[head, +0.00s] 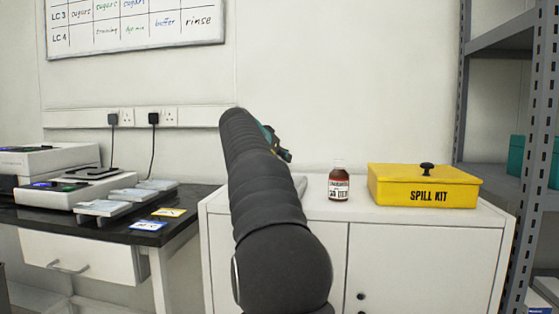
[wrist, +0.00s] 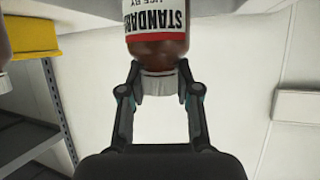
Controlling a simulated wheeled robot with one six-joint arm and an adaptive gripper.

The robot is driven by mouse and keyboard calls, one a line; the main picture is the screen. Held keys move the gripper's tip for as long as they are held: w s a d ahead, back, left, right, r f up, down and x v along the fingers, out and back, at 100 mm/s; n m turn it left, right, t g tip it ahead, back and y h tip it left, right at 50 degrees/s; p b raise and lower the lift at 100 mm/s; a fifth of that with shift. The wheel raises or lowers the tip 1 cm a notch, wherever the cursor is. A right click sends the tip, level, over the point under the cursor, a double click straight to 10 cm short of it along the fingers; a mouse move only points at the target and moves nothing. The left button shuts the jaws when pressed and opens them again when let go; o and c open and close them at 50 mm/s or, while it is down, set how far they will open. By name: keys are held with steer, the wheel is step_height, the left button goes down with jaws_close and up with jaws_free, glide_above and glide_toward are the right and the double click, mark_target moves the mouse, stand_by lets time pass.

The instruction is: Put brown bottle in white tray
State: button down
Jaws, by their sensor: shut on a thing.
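My gripper (wrist: 160,78) is shut on the white cap of a brown bottle (wrist: 158,47) in the wrist view. That view is upside down, and the bottle's white label with a red band reads "STANDARD". In the head view my arm hides this bottle, and only part of my gripper (head: 283,153) shows beyond the arm. A pale edge, perhaps the white tray (head: 299,184), shows beside my arm on the cabinet; the rest is hidden. I cannot tell whether the held bottle touches anything below.
Another small brown bottle (head: 339,186) with a white label stands on the white cabinet (head: 420,228), left of the yellow spill kit box (head: 422,187). A grey shelf rack (head: 463,90) stands at right. A dark bench (head: 110,228) with instruments is at left.

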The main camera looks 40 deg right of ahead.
steer(key=c, duration=0.8)
jaws_free()
steer(key=shift+a+r, duration=0.1)
steer(key=shift+r, duration=0.05)
steer(key=v, duration=1.2)
